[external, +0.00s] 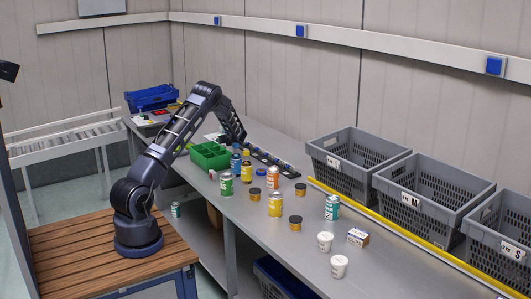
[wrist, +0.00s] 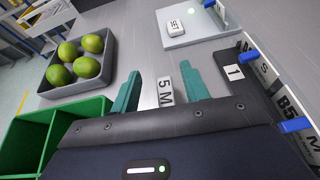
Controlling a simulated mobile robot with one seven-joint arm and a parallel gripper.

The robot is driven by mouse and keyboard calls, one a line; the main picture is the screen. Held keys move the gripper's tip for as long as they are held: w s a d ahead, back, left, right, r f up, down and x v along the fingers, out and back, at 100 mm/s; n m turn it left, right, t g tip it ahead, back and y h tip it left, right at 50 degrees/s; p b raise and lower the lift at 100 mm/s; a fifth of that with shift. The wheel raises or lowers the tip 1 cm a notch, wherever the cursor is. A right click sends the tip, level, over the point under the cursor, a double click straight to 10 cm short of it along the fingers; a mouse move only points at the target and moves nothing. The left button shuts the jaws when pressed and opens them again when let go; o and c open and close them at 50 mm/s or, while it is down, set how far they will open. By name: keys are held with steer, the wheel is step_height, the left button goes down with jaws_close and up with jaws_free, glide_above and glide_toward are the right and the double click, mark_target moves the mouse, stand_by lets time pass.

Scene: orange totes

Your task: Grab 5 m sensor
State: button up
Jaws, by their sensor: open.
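A small white tag reading "5 M" (wrist: 165,86) lies between the two teal fingers of my gripper (wrist: 160,84) in the wrist view. Its lower end meets the dark edge of my gripper body, and I cannot tell what it is fixed to. My gripper is open, with a gap on both sides of the tag. In the external view my gripper (external: 236,140) is low over the far part of the table, near the green bin (external: 210,156). The tag cannot be made out there.
A grey tray with green fruits (wrist: 52,92) and the green bin (wrist: 20,148) lie left. A dark rail with blue clips (wrist: 292,125) lies right. A pale plate (wrist: 195,38) holds a white block (wrist: 175,27). Several cans and jars (external: 275,204) stand nearer; grey crates (external: 345,165) line the right.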

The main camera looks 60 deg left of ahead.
mark_target(230, 146)
steer(key=shift+f, duration=0.9)
step_height(230, 146, down, 2)
steer(key=shift+f, duration=0.15)
steer(key=shift+x, duration=1.15)
steer(key=shift+a+f, duration=0.25)
steer(key=shift+a, duration=0.05)
jaws_close()
